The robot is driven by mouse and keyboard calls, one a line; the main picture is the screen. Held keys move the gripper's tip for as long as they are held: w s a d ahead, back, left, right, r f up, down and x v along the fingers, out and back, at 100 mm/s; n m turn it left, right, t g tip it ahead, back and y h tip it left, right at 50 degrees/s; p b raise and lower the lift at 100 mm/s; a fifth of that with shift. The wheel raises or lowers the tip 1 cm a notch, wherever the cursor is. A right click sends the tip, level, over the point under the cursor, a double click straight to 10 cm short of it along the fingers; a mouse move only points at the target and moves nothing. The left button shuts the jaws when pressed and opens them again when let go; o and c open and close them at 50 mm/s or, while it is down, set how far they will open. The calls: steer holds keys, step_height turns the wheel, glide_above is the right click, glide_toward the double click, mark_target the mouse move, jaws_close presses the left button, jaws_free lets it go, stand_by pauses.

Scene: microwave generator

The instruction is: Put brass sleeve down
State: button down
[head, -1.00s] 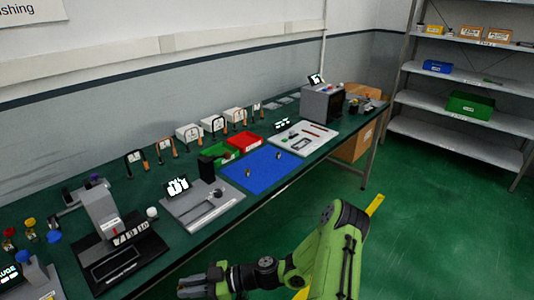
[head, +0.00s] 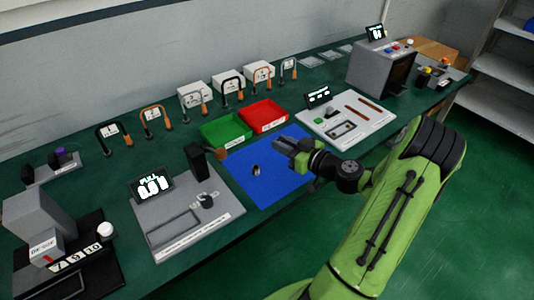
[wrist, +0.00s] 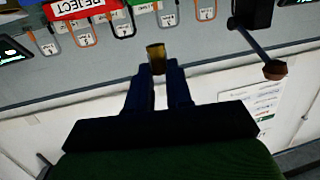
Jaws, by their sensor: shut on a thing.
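The brass sleeve (wrist: 155,56) is held between the fingertips of my gripper (wrist: 155,68) in the wrist view, its far end sticking out beyond them. In the head view my gripper (head: 281,147) is above the far right part of the blue mat (head: 285,188); the sleeve in it is too hidden to make out there. A small dark and metallic part (head: 256,170) rests on the blue mat, left of and nearer than my gripper. The height of the gripper above the mat is hard to tell.
A green bin (head: 224,130) and a red reject bin (head: 263,116) stand behind the mat. A black post (head: 197,163) with a brown-knobbed lever is at its left. A white tray board (head: 345,122) lies at right. Bare blue mat surrounds the small part.

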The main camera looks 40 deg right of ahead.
mark_target(285, 174)
steer(key=f, duration=0.3)
steer(key=f+b, duration=0.1)
steer(key=f, duration=0.2)
steer(key=f+b, duration=0.1)
steer(key=f, duration=0.2)
steer(key=shift+s+d+f, duration=0.15)
steer(key=shift+s+d, duration=0.05)
steer(key=shift+d, duration=0.2)
steer(key=shift+f, duration=0.1)
steer(key=c, duration=1)
jaws_free()
steer(key=shift+c, duration=0.2)
